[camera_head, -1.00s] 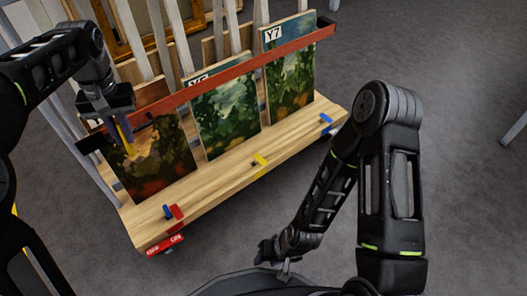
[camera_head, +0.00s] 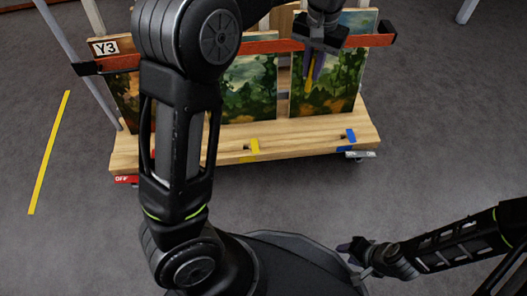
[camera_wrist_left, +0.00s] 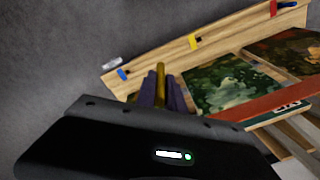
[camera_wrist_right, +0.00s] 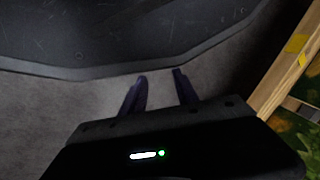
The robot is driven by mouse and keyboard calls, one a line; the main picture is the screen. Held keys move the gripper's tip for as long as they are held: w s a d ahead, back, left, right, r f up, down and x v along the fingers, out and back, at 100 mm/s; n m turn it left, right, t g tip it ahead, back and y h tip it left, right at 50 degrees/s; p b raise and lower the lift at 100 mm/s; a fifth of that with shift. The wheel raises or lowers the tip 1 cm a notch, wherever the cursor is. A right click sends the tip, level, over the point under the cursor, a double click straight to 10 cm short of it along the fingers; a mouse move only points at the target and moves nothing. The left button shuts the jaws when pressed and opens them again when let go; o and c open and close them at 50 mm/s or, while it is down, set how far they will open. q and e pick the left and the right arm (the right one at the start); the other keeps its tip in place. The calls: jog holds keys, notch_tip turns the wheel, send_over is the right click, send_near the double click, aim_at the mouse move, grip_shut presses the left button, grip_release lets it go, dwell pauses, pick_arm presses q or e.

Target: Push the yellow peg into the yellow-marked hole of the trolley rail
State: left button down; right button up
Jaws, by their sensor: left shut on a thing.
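My left gripper (camera_head: 316,58) is shut on the yellow peg (camera_head: 310,72), which points downward in front of the right-hand painting, above the trolley. In the left wrist view the peg (camera_wrist_left: 160,72) stands between purple fingers. The wooden trolley rail (camera_head: 300,137) runs along the front below. Its yellow mark (camera_head: 250,150) is left of and below the peg, clear of it; it also shows in the left wrist view (camera_wrist_left: 195,41). My right gripper (camera_wrist_right: 160,76) is open and empty, low near my base.
A blue mark (camera_head: 348,136) sits at the rail's right; a red mark (camera_wrist_left: 274,8) shows in the left wrist view. A red bar (camera_head: 270,46) crosses in front of the paintings (camera_head: 250,85). My left arm hides the rail's left part. Grey floor is clear at right.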

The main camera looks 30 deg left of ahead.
jog(key=shift+o, duration=0.3)
pick_arm(q)
jog(key=shift+a+f, duration=0.1)
pick_arm(e)
jog(key=shift+o, duration=0.7)
jog(key=o, duration=0.8)
jog(key=r+p, duration=0.2)
jog(key=r, duration=0.1)
jog(key=shift+s+a+p, duration=0.1)
jog(key=shift+s+p, duration=0.1)
jog(key=shift+p, duration=0.2)
jog(key=shift+c, duration=0.2)
jog(key=o, duration=0.4)
jog(key=shift+s+r+p, duration=0.15)
jog(key=shift+r+p, duration=0.5)
jog(key=shift+s+r+p, duration=0.15)
jog(key=shift+r+p, duration=0.45)
pick_arm(q)
jog(key=s+a+f, duration=0.3)
jog(key=a+f, duration=0.5)
jog(key=f, duration=0.5)
jog(key=s+a+f, duration=0.3)
jog(key=a+f, duration=0.6)
jog(key=f, duration=0.4)
jog(key=shift+f+m+t, duration=0.2)
jog(key=shift+m+t, duration=0.1)
jog(key=shift+t, duration=0.1)
pick_arm(e)
jog(key=shift+o, duration=0.2)
